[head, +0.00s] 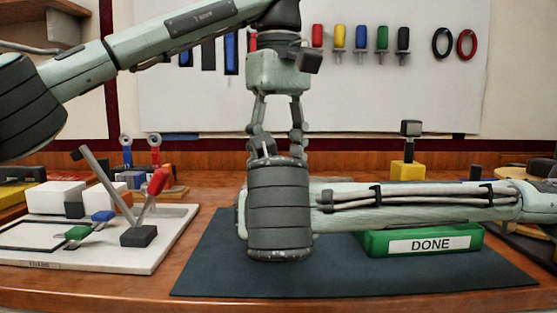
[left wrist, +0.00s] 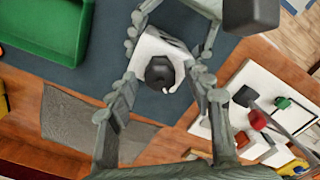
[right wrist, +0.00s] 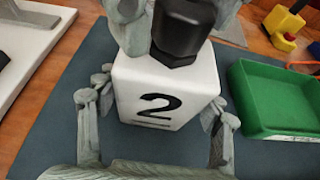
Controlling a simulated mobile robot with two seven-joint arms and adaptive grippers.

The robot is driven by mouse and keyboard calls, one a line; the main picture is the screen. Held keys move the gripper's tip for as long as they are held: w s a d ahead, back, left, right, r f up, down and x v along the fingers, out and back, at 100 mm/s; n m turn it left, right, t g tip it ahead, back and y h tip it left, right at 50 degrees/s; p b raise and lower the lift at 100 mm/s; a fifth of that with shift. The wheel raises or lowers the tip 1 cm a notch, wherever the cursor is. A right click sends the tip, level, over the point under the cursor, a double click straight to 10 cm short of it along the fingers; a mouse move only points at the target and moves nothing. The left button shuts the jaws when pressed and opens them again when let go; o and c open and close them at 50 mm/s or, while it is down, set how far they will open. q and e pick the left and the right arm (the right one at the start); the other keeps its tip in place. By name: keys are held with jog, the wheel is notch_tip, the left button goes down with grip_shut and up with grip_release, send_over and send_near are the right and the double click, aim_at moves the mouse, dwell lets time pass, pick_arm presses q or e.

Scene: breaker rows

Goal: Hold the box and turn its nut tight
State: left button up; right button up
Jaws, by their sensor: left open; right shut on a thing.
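A white box (right wrist: 135,92) marked with a black "2" has a dark hexagonal nut (right wrist: 183,32) on its top. In the right wrist view my right gripper (right wrist: 158,100) is shut on the box, one finger on each side. My left gripper (head: 276,148) points straight down from above, open. In the left wrist view its fingers stand on either side of the nut (left wrist: 160,72), and I cannot tell whether they touch it. In the head view the box and the right fingers are hidden behind my right wrist.
A green DONE tray (head: 375,243) stands on the dark mat (head: 210,275), to the right. A white board (head: 150,245) with levers and coloured parts lies to the left. A yellow block with a dark top (head: 408,170) stands behind the tray. Tools hang on the back panel.

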pick_arm(q)
notch_tip(320, 180, up, 8)
jog(key=shift+f, duration=0.25)
dwell(0.5)
pick_arm(e)
jog(key=o, duration=1.7)
